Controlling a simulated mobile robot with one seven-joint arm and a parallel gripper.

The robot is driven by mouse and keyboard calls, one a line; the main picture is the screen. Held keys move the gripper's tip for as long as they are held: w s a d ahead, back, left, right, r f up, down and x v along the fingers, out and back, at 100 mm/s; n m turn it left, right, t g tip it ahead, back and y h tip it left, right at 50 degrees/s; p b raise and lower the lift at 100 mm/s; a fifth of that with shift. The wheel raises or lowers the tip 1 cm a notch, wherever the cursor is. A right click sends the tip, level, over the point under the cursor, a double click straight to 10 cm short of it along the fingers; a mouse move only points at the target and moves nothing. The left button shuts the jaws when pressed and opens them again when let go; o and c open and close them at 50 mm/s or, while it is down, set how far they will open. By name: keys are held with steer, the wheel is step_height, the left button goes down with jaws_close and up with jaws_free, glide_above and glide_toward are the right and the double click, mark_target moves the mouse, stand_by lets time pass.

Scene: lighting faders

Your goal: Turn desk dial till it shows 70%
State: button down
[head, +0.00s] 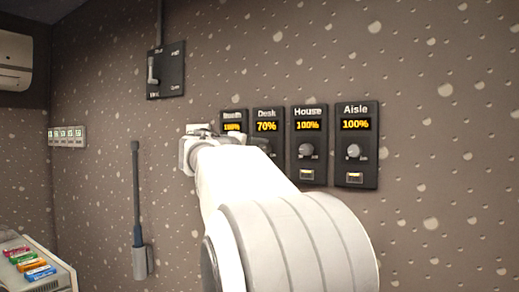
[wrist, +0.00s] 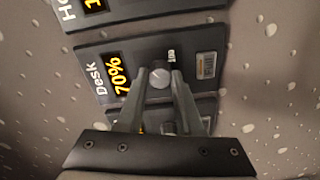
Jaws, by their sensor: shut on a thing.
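The desk dial panel (head: 267,113) is a dark plate on the wall, and its display reads 70% in yellow. It also shows in the wrist view (wrist: 205,45), turned sideways, with the same 70% reading. Its round grey knob (wrist: 160,77) sits between the fingertips of my gripper (wrist: 159,82), which is shut on it. In the head view my arm hides the desk knob and most of my gripper (head: 190,150).
The House panel (head: 308,170) and Aisle panel (head: 356,170) stand to the right, both reading 100%. Another panel (head: 233,114) is close on the left, partly hidden. A lever switch (head: 165,72) is above left, and a dark rod (head: 137,200) hangs below it.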

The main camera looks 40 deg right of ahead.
steer(key=shift+n, duration=0.5)
steer(key=c, duration=0.6)
jaws_free()
steer(key=shift+o, duration=0.2)
steer(key=b+v, duration=0.1)
steer(key=v, duration=1.6)
steer(key=shift+a, duration=0.25)
steer(key=shift+s, duration=0.15)
